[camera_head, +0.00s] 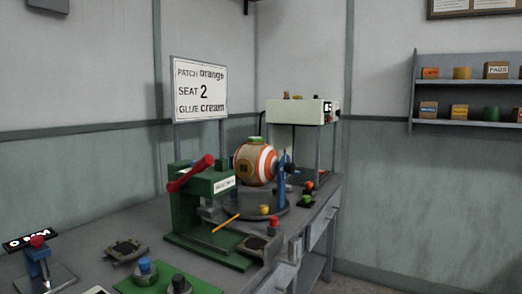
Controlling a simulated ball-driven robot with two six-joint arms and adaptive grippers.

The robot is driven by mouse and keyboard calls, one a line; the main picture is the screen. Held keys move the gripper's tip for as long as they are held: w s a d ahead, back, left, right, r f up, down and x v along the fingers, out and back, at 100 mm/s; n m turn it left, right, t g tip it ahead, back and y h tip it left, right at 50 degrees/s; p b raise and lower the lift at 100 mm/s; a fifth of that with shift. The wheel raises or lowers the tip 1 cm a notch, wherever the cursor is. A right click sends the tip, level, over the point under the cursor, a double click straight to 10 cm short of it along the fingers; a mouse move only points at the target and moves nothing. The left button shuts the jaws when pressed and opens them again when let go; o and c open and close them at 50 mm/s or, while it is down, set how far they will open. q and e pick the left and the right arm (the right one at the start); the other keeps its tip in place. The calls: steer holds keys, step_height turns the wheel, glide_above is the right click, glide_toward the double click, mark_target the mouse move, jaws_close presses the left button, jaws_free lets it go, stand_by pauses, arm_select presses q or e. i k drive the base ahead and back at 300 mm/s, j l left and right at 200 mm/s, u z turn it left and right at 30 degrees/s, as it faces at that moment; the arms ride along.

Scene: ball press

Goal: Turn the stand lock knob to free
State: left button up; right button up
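An orange and white striped ball (266,165) with tan patches sits on a stand with a blue upright (282,184) and a dark round base (239,204). A small yellow knob (264,209) shows at the front of the base. I cannot tell for certain whether it is the stand lock knob, or how it is turned. A red-topped knob (274,221) stands just in front of it, on a separate small block. Neither of my grippers is in view.
A green press (205,184) with a red lever (191,173) stands left of the ball, partly hiding the stand. A white machine (302,111) stands behind. A sign (200,88) reads patch orange, seat 2, glue cream. Several small fixtures occupy the bench front.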

mark_target(263, 209)
steer(key=i+l+u, duration=0.3)
steer(key=l+u, duration=0.3)
steer(key=i+l+u, duration=0.2)
steer(key=u, duration=0.15)
steer(key=i+l+u, duration=0.1)
steer(key=l+u, duration=0.2)
steer(key=l, duration=0.1)
